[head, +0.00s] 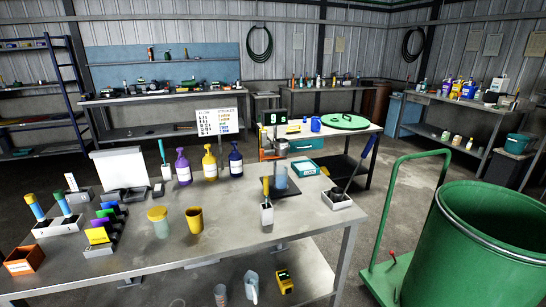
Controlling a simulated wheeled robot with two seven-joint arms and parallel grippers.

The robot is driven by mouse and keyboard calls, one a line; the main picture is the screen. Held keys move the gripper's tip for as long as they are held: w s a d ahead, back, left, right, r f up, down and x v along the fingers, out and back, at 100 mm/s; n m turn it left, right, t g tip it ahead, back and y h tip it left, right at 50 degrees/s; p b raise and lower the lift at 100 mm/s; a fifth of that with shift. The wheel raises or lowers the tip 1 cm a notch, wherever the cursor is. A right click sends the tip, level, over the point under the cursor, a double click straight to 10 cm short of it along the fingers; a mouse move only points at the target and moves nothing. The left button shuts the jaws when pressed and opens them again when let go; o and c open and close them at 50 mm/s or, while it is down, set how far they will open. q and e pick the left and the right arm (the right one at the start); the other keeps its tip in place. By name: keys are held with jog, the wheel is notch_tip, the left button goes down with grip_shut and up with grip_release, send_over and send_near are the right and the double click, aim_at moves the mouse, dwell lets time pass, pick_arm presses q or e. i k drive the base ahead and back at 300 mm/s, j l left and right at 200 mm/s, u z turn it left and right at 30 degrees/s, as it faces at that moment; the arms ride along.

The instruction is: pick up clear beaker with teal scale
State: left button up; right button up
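No teal scale can be made out on any vessel at this size. A translucent pale-green beaker (159,224) with a yellowish top stands upright on the steel table, left of a yellow cup (194,220). A bluish see-through beaker (281,179) stands on the dark base of the disperser stand (266,157). A clear cup (221,296) and a clear jug (251,287) are below the tabletop near the bottom edge. I cannot tell which is the task's beaker. Neither of my grippers is in view.
Purple, yellow and blue bottles (209,162) stand behind the cups on the steel table (225,255). A white holder (266,214) and a grey tray (336,200) sit right. A green drum (480,255) and green cart (388,290) occupy the right. The table's front middle is clear.

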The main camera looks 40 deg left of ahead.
aim_at(281, 177)
jog(key=u, duration=1.65)
